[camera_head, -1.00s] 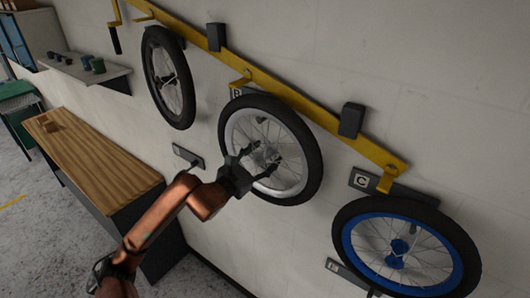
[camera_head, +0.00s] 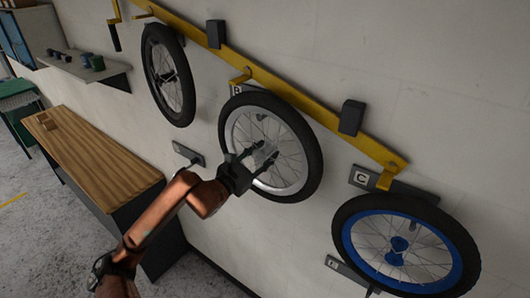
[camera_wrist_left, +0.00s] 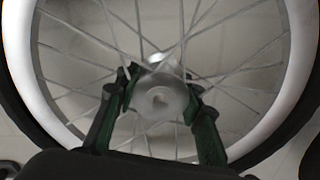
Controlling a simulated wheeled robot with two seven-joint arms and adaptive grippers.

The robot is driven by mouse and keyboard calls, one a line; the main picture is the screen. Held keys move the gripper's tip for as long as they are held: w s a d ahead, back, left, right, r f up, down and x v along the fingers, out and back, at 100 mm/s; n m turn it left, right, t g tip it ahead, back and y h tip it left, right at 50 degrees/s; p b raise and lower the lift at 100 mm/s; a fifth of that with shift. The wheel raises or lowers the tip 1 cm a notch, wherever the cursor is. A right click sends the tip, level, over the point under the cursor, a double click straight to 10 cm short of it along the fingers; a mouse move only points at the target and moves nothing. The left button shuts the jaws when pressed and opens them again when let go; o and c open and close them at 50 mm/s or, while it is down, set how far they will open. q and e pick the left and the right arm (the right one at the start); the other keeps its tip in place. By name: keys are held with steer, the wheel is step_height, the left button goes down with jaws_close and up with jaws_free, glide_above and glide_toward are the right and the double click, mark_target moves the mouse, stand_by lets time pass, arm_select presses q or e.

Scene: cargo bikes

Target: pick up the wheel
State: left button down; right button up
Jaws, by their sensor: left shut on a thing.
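A wheel with a silver-white rim and black tyre (camera_head: 307,140) hangs on the wall rack at the hook by label B, in the middle of the head view. My left gripper (camera_head: 266,156) reaches to its centre. In the left wrist view the two fingers (camera_wrist_left: 160,108) are on either side of the pale hub (camera_wrist_left: 160,98), shut on it, with spokes and the white rim (camera_wrist_left: 35,85) around. A blue-rimmed wheel (camera_head: 347,238) hangs lower right by label C, and a black wheel (camera_head: 149,75) hangs upper left. My right gripper does not show.
The yellow rail (camera_head: 310,107) slants across the wall above the wheels, with dark blocks (camera_head: 351,117) on it. A wooden-topped bench (camera_head: 95,160) stands at left, and a small shelf (camera_head: 95,72) with cups is above it. Grey floor shows at lower left.

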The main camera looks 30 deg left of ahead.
arm_select(q)
steer(key=shift+r, duration=0.2)
steer(key=shift+r, duration=0.1)
steer(key=shift+s+r+b, duration=0.1)
steer(key=shift+r+b, duration=0.45)
steer(key=shift+b, duration=0.1)
steer(key=s+a+b, duration=0.1)
steer(key=s+b, duration=0.5)
steer(key=s, duration=1.1)
steer(key=shift+s+a, duration=0.25)
steer(key=shift+s, duration=0.15)
